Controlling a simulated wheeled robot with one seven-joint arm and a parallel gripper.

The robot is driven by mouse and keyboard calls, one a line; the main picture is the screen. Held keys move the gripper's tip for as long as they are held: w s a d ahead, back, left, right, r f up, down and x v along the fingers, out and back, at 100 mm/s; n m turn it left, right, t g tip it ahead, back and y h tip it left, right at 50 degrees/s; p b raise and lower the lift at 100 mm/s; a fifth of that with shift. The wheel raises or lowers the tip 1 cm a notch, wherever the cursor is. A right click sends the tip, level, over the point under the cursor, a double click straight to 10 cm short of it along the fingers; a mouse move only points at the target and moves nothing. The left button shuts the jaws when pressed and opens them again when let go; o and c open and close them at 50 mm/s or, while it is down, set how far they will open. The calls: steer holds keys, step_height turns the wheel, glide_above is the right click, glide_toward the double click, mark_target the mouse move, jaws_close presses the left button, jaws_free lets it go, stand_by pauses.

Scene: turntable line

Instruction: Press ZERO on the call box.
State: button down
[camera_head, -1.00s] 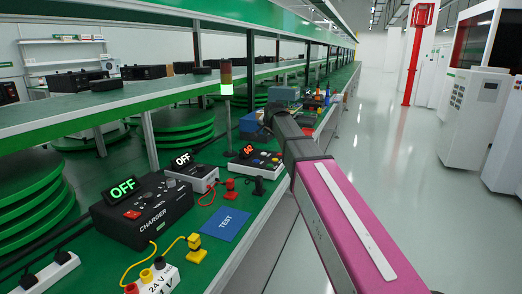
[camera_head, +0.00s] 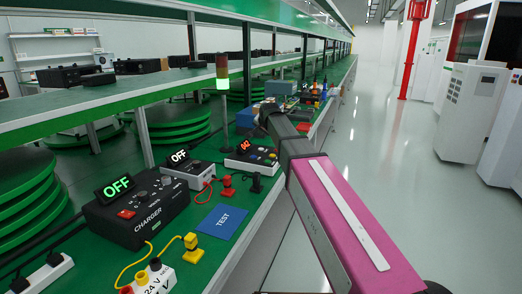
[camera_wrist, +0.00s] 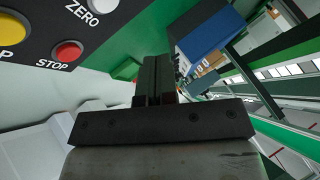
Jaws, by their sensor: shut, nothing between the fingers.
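The call box shows at the upper left of the wrist view as a dark panel (camera_wrist: 93,38). On it are a white button (camera_wrist: 104,5) beside the label ZERO, cut off by the top edge, a red STOP button (camera_wrist: 67,51) and a yellow button (camera_wrist: 10,29), partly cut off. My gripper (camera_wrist: 156,61) is shut and empty. Its fingertips lie right of and below the ZERO label, apart from the buttons in the picture; their height over the panel is unclear. In the head view, a box with a red display (camera_head: 245,145) and coloured buttons stands left of my wrist; the fingers are not clearly visible there.
On the green bench stand a charger (camera_head: 137,212) reading OFF, a grey unit (camera_head: 188,172) reading OFF, a blue TEST mat (camera_head: 221,221) and a lit signal lamp (camera_head: 223,78). Red and black plugs stand near the mat. The aisle floor (camera_head: 400,170) at right is clear.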

mark_target(262, 148)
steer(key=shift+f, duration=2.6)
steer(key=shift+f, duration=0.35)
steer(key=shift+f, duration=0.4)
stand_by(0.6)
steer(key=shift+r, duration=0.15)
stand_by(0.3)
steer(key=shift+r, duration=0.65)
steer(key=shift+r, duration=2.5)
